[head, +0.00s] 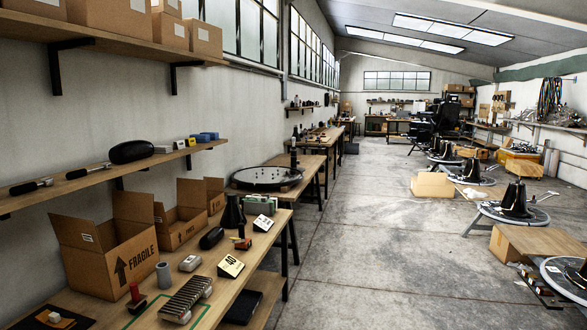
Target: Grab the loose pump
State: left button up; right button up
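A dark cone-shaped piece (232,213) stands upright on the workbench at the left, apart from any base; it may be the loose pump, but I cannot tell for sure. Similar black cones stand on round bases along the right: one on the nearer floor base (515,201) and another farther back (470,170). Neither of my grippers is in the head view.
The wooden workbench (232,262) holds an open FRAGILE box (112,250), a ribbed grey part (185,298) and small signs. A shelf (95,181) runs above it. A cardboard sheet (540,243) lies at the right. The concrete aisle (365,230) is clear.

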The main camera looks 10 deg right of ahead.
aim_at(295, 163)
jog(key=i+l+z, duration=0.4)
jog(key=i, duration=0.65)
jog(key=i+z, duration=0.4)
jog(key=i, duration=4.6)
jog(key=i+u, duration=0.1)
jog(key=i, duration=0.4)
jog(key=i+l+u, duration=0.1)
jog(key=i, duration=0.35)
jog(key=i+l+u, duration=0.15)
jog(key=i, duration=0.35)
jog(key=i+l+u, duration=0.1)
jog(key=i, duration=0.4)
